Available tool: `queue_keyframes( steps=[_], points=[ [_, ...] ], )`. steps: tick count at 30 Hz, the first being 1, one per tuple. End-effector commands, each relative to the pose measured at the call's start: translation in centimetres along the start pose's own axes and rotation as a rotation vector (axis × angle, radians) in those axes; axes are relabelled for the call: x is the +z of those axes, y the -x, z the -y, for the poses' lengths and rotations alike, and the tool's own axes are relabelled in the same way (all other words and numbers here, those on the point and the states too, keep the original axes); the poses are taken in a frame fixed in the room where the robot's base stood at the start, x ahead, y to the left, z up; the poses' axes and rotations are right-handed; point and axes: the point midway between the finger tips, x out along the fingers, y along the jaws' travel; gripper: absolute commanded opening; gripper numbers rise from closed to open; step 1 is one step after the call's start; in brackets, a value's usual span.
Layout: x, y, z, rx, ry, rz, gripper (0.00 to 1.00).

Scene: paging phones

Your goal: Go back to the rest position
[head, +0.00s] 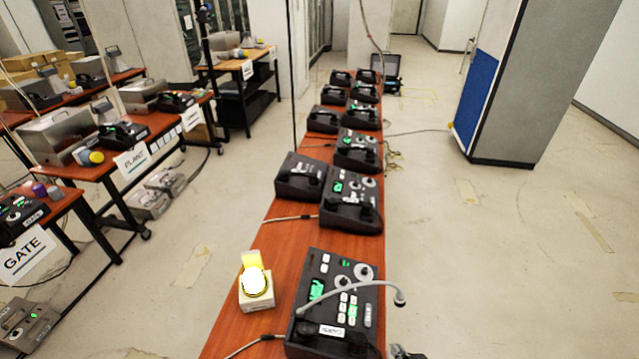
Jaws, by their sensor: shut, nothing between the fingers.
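A small grey and black part at the bottom edge, just right of the nearest phone, looks like the end of my gripper (403,352). Most of it is cut off by the frame. It appears shut, and I see nothing held in it. The nearest paging phone (330,300) stands on the long red-brown table (235,325). It has a green display, pale keys, a dial and a grey gooseneck microphone bending to the right. The gripper part lies beside its lower right corner; whether they touch I cannot tell.
A cream box with a lit yellow lamp (256,285) stands left of the nearest phone. Several more dark phones (350,200) line the table farther back. Side tables with GATE (27,255) and PLANT (133,161) signs stand left. The floor right of the table is mostly clear, up to a grey cabinet (515,90).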

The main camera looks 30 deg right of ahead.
Motion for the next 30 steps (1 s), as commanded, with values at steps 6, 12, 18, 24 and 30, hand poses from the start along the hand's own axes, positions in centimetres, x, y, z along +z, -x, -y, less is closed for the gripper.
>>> queue_keyframes(
  steps=[6, 12, 18, 24, 30],
  points=[
    [-4.1, 2.4, 10.8, -0.094, 0.183, -0.024, 0.00],
    [-6.6, 8.5, 23.6, -0.208, 0.358, -0.088, 0.00],
    [-6.7, 16.2, 32.8, -0.316, 0.451, -0.162, 0.00],
    [-9.0, 23.8, 37.3, -0.379, 0.473, -0.205, 0.00],
    [-13.9, 28.0, 38.4, -0.376, 0.474, -0.203, 0.00]
  ],
)
